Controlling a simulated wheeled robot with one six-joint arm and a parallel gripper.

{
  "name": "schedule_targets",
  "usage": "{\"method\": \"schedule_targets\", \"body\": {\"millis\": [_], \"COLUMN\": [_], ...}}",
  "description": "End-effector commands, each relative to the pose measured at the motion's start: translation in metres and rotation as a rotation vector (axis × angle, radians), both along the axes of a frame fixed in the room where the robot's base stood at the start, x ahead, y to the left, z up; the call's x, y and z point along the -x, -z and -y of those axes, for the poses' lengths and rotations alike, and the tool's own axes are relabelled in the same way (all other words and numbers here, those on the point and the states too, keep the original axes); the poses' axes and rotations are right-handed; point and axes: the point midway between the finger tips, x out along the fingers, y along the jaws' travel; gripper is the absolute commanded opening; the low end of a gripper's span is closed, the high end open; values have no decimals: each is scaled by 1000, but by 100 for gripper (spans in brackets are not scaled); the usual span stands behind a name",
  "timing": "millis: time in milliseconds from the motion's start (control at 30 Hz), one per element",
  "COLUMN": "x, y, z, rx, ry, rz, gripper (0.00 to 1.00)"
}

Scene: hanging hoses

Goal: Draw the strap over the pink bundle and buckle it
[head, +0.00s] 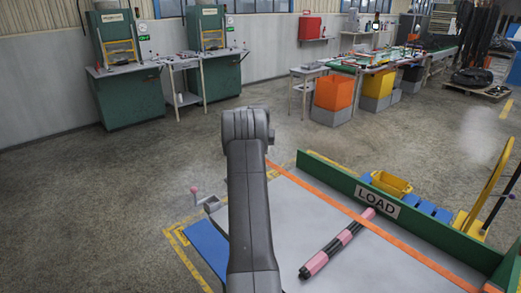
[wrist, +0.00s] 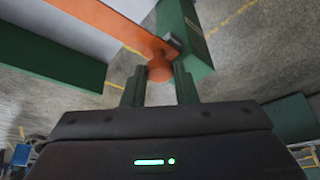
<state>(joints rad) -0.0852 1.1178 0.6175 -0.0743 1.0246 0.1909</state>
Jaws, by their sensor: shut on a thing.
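The pink bundle (head: 338,245), a rod shape with black bands, lies slanted on the light table top in the head view. An orange strap (head: 375,222) runs across the table alongside the green board, by the bundle's far end. The wrist view shows the orange strap (wrist: 105,22) coming from the upper left to a rounded orange end (wrist: 160,68). My gripper (wrist: 159,75) is shut on that end, with one green finger on each side. A small dark part (wrist: 173,43) sits just beyond; I cannot tell whether it is the buckle. The bundle is outside the wrist view.
A green board (head: 430,228) with a LOAD sign (head: 380,201) edges the table. A green block (wrist: 185,35) stands close beyond my fingers. A yellow bin (head: 392,184) and a yellow hoop (head: 487,190) are behind the board.

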Motion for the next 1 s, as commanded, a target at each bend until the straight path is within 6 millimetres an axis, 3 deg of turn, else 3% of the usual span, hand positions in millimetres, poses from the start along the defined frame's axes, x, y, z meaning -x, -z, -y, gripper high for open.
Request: {"method": "schedule_targets", "body": {"millis": [267,300,400,767,1000], "x": [-3,-3,-2,0,16], "y": [-4,-4,-3,-8,-50], "z": [-2,-2,-2,-2,-3], "rx": [-2,-3,-2,-1,-2], "ry": [-1,-2,-1,-1,-2], "rz": [12,12,11,7,10], "gripper": [0,30,48,48,48]}}
